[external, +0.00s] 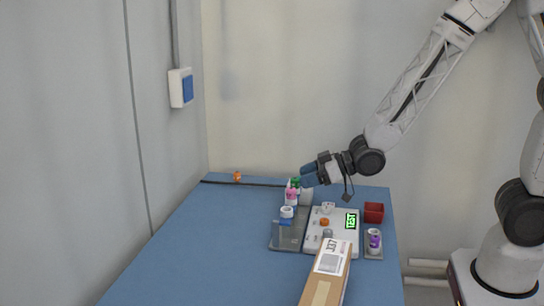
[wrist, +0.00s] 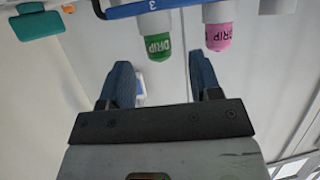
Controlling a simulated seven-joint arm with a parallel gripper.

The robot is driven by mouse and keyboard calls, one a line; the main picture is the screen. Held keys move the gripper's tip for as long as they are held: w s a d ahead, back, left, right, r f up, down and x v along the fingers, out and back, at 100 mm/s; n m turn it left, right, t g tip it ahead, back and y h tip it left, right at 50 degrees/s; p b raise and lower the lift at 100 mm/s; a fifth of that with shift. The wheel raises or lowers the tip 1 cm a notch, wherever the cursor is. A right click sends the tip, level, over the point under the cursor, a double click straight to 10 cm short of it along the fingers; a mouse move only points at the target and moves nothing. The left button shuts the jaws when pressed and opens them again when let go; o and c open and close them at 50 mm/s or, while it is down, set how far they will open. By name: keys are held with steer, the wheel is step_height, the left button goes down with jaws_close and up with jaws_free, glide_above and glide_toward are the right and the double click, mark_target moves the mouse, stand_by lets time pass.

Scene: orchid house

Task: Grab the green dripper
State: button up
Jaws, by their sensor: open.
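The green dripper (wrist: 154,48), a white body with a green end lettered DRIP, shows at the top of the wrist view. In the external view its green part (external: 296,182) is small, at the back of a row of drippers. A pink dripper (wrist: 219,37) is beside it to the right in the wrist view, and also shows in the external view (external: 291,195). My gripper (wrist: 162,75) has its blue fingers apart with nothing between them. The green dripper is beyond the fingertips, roughly in line with the gap. In the external view my gripper (external: 308,175) is close beside it, apparently not holding it.
A white device with a TEST display (external: 351,220), a red box (external: 374,212) and a purple-topped item (external: 374,241) are to the right. A cardboard box (external: 322,290) is in front. The table's left side is clear.

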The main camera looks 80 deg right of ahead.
steer(key=shift+x, duration=1.1)
steer(key=c, duration=1)
